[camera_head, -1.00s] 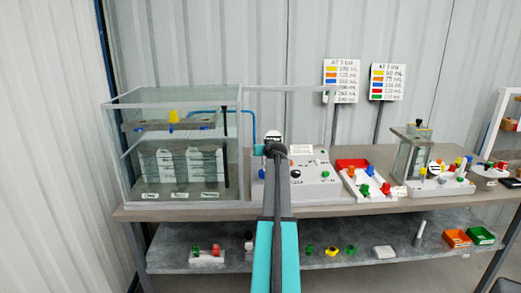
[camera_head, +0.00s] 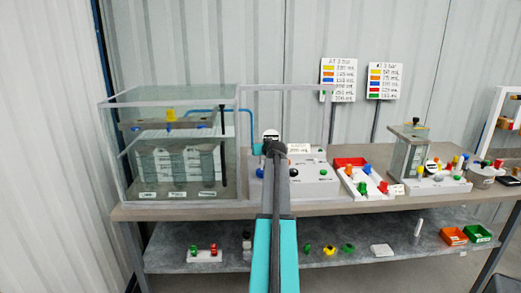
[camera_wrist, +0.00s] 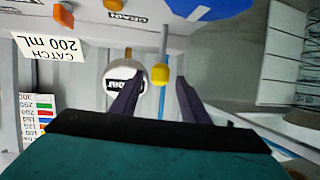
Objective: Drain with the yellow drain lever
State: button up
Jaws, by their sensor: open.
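In the wrist view, which looks upside down, my gripper (camera_wrist: 160,75) has its two dark fingers apart. A yellow lever handle (camera_wrist: 162,77) on a thin rod appears between the fingertips, with a visible gap on both sides. I cannot tell from this view whether it is at the fingers' depth. A label reading DRAIN (camera_wrist: 125,18) is on the light panel beyond it. In the head view, my arm reaches over the grey control panel (camera_head: 318,188), and my fingers and the yellow lever are hidden behind the wrist.
A round white gauge (camera_wrist: 123,80) is close beside one finger, and a thin blue tube runs behind the lever. A CATCH 200 mL sign (camera_wrist: 48,48) stands near.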

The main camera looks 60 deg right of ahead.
jog(key=b+v, duration=0.1)
jog(key=v, duration=1)
jog(key=shift+s+b, duration=0.3)
jog(key=shift+a+r, duration=0.1)
jog(key=shift+a, duration=0.05)
